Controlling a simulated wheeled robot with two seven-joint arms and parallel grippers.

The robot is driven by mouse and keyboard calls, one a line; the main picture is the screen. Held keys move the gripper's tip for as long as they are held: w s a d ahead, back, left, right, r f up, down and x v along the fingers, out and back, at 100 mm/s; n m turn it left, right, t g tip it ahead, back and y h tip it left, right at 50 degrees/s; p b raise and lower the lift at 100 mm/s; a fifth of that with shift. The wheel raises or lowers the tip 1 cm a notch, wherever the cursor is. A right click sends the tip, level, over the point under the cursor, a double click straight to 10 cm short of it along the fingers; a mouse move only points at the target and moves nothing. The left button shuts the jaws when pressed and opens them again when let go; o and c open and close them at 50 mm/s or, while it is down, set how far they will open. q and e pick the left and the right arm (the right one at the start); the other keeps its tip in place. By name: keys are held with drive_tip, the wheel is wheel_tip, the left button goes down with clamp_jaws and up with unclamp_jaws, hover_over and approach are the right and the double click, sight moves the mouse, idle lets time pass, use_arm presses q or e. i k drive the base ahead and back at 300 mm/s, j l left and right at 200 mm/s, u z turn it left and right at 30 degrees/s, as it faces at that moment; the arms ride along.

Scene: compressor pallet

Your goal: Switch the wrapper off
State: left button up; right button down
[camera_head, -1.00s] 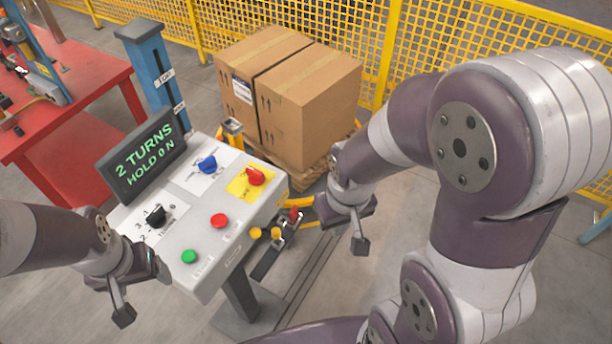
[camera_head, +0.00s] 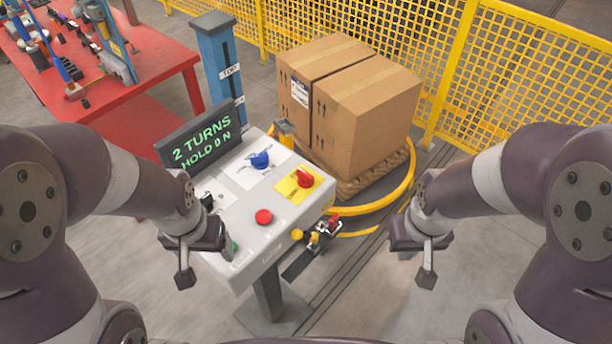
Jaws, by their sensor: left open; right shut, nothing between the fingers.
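A blue knob (camera_head: 260,160), a red button (camera_head: 264,216) and a green button (camera_head: 235,246), partly hidden, are also on the panel. My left gripper (camera_head: 203,262) is open at the panel's left front edge, holding nothing. My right gripper (camera_head: 426,262) is shut and empty, right of the console and apart from it.
Two cardboard boxes (camera_head: 365,115) stand on a pallet on the turntable with a yellow ring (camera_head: 402,190). A blue mast (camera_head: 216,60) rises behind the display. A red table (camera_head: 160,58) with tools is at back left. Yellow fence (camera_head: 545,75) runs behind.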

sight(305, 181)
drive_tip(key=u, duration=0.85)
drive_tip(key=l+u, duration=0.15)
drive_tip(key=l, duration=0.2)
drive_tip(key=k+l+u, duration=0.1)
drive_tip(key=l, duration=0.3)
drive_tip(key=k+l+u, duration=0.15)
drive_tip(key=l, duration=0.2)
drive_tip(key=k+l+u, duration=0.15)
drive_tip(key=l, duration=0.2)
drive_tip(key=l+u, duration=0.15)
drive_tip(key=l, duration=0.2)
drive_tip(key=i+l+z, duration=0.25)
drive_tip(key=i+z, duration=0.2)
drive_tip(key=i, duration=0.1)
